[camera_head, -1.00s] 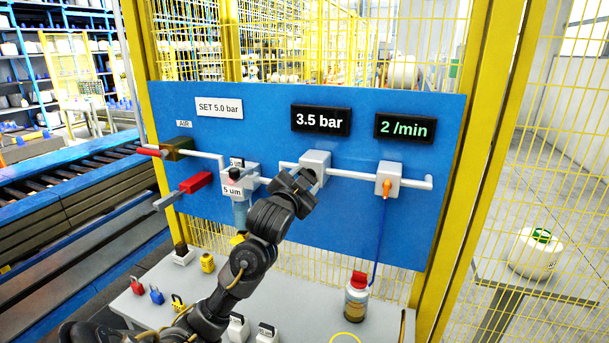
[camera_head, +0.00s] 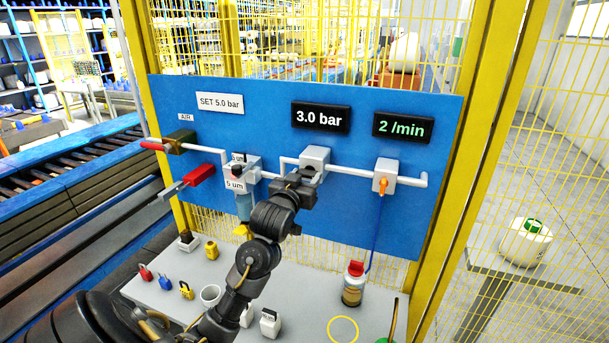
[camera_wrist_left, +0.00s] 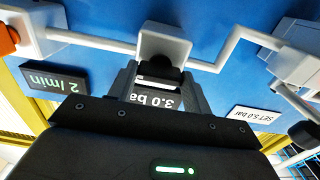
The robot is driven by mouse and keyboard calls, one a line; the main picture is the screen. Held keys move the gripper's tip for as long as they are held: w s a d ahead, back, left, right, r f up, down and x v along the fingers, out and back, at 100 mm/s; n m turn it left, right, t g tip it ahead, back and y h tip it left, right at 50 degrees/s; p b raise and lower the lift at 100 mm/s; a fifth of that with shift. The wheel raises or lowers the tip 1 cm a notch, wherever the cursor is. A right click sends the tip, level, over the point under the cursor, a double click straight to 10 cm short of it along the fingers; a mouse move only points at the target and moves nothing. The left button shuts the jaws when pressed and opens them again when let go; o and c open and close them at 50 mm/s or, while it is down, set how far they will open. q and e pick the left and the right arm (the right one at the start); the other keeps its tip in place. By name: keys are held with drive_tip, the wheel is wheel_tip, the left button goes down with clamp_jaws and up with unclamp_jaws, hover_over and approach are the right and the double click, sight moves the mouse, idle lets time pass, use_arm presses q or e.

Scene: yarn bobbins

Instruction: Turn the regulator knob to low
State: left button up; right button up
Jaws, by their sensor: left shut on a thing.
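The regulator is a white block (camera_head: 316,156) in the pipe run on the blue panel, under a black display (camera_head: 320,116) reading 3.0 bar. Its dark knob (camera_wrist_left: 164,64) shows in the left wrist view, below the block and at the tips of my fingers. My left gripper (camera_head: 303,176) is shut on the knob; in the head view it hides most of the knob. A white sign (camera_head: 220,102) reads SET 5.0 bar. My right gripper is not in view.
Left of the regulator are a filter (camera_head: 242,175) and a red-handled valve (camera_head: 200,174). To the right is a white block with an orange fitting (camera_head: 384,183).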

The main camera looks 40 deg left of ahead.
use_arm(q)
drive_tip(key=shift+r, duration=0.1)
idle(0.3)
drive_tip(key=o, duration=1)
drive_tip(key=v, duration=1)
drive_tip(key=shift+s+d+b, duration=0.15)
drive_tip(key=shift+s+b, duration=0.15)
drive_tip(key=shift+s, duration=0.05)
drive_tip(key=shift+w, duration=0.1)
